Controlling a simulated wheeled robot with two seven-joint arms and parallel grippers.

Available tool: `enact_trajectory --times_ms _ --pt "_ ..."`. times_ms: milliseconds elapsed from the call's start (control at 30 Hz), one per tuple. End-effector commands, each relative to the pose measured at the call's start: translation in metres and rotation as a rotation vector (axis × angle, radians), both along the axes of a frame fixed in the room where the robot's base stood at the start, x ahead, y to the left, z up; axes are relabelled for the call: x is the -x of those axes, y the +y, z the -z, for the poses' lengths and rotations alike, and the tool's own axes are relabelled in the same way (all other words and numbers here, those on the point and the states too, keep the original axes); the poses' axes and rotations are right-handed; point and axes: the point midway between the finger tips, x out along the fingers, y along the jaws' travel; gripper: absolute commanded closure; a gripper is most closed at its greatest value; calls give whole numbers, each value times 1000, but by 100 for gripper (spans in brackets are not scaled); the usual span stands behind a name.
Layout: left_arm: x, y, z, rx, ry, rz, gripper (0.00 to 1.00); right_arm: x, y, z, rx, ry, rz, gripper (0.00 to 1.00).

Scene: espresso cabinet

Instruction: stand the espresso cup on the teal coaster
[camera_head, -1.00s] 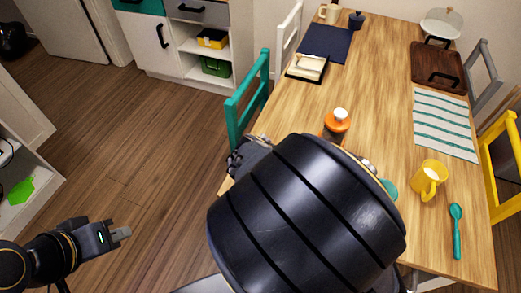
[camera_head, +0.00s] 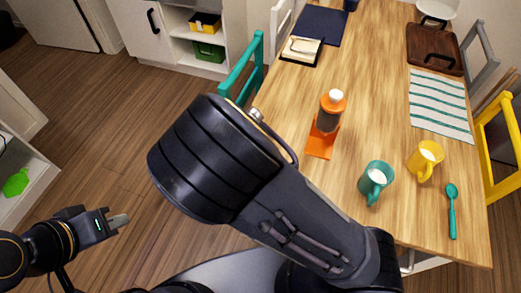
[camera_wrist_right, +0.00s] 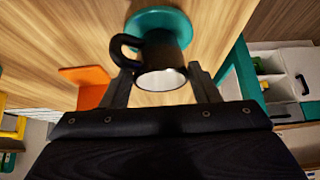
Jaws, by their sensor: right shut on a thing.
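The espresso cup (camera_wrist_right: 155,52) is black outside and white inside, with its handle on the left in the right wrist view. My right gripper (camera_wrist_right: 160,76) is shut on it, one finger on each side. The teal coaster (camera_wrist_right: 152,18) lies on the wooden table behind the base of the cup, which overlaps it in that view. I cannot tell whether the cup touches the coaster. In the head view, my right arm hides cup, coaster and right gripper. My left gripper (camera_head: 118,221) is over the floor at lower left, away from the table; its finger gap is unclear.
A teal mug (camera_head: 375,181), a yellow mug (camera_head: 425,160) and a teal spoon (camera_head: 452,211) are at right. A teal chair (camera_head: 243,75) stands at the table's left edge.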

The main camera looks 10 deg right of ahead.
Motion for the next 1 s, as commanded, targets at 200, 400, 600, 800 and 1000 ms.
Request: enact_trajectory --times_ms 200,400,600,800,1000 --pt "0 0 2 0 0 0 100 0 0 2 0 0 0 27" --pt "0 0 2 0 0 0 100 0 0 2 0 0 0 23" --pt "0 0 -5 0 0 0 100 0 0 -5 0 0 0 23" --pt "0 0 -4 0 0 0 100 16 12 -32 -4 -3 -5 23" --pt "0 0 -9 0 0 0 100 35 26 -70 -3 -4 -5 23"
